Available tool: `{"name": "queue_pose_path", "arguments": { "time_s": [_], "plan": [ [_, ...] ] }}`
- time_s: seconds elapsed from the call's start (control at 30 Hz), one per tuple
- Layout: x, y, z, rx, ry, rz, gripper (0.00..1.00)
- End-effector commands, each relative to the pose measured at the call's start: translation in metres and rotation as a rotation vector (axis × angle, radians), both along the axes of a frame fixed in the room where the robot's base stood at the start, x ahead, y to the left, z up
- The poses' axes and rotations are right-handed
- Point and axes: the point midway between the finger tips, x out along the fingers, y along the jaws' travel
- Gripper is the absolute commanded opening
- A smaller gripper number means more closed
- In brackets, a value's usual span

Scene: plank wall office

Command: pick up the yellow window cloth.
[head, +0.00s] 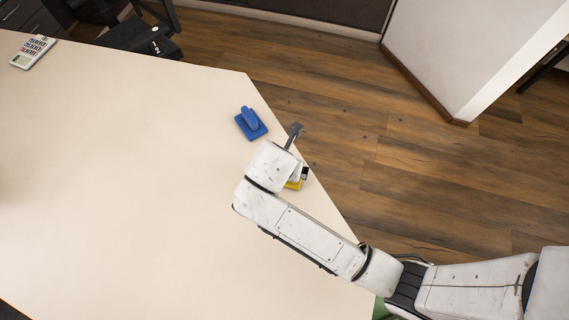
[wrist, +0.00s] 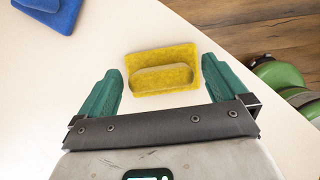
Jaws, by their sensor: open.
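The yellow window cloth (wrist: 162,58) lies flat on the pale table, with a raised ridge along its top. It sits ahead of my gripper (wrist: 160,88), about centred between the two green fingers. The fingers are spread open and I cannot tell from the picture how high they are above the table. In the head view, only a yellow edge of the cloth (head: 293,185) shows beside my wrist; the rest is hidden under it. My gripper's fingertips are mostly hidden by the wrist in that view.
A blue block with a raised handle (head: 251,123) lies on the table (head: 130,180) near the cloth. A calculator (head: 33,52) lies at the far left. The table's right edge runs close by the cloth, with wood floor beyond. The table's left part is clear.

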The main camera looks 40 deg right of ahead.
Motion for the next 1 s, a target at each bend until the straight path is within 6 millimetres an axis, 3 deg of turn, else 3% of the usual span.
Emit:
{"name": "queue_pose_path", "arguments": {
  "time_s": [0.3,0.87,1.0],
  "plan": [
    [0.0008,-0.0015,-0.0043,0.000,0.000,0.000,0.98],
    [0.0009,-0.0012,-0.0039,0.000,0.000,0.000,0.44],
    [0.0009,-0.0013,-0.0038,0.000,0.000,0.000,0.43]
  ]
}}
